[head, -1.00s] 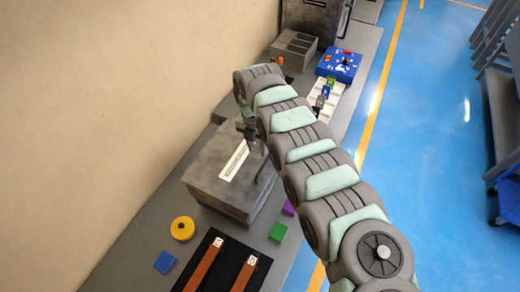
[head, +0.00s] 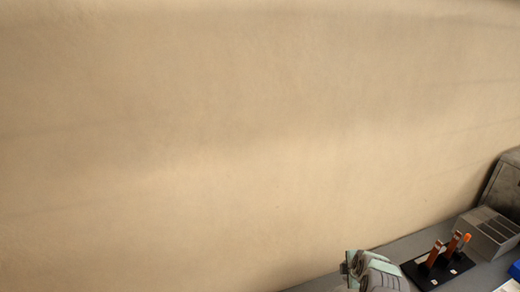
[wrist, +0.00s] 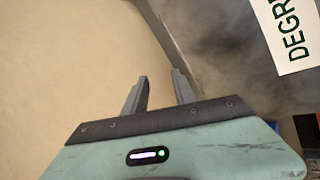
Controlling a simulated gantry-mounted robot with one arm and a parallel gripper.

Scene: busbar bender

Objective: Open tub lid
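The tub shows in the wrist view as a mottled grey surface (wrist: 225,45) with a white label (wrist: 290,30) reading "DEGR", cut off by the frame edge. My gripper (wrist: 158,92) is open in the wrist view, with a clear gap between its two grey fingers and nothing between them. Its fingertips lie to the left of the label, against the tan wall and the tub's edge. I cannot tell whether they touch the tub.
A tan wall (head: 220,140) fills most of the head view, close behind the grey bench (head: 405,247). A black holder (head: 418,272) with upright copper bars stands right of my arm. Beyond it are a grey slotted block (head: 488,230) and a dark machine (head: 506,185).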

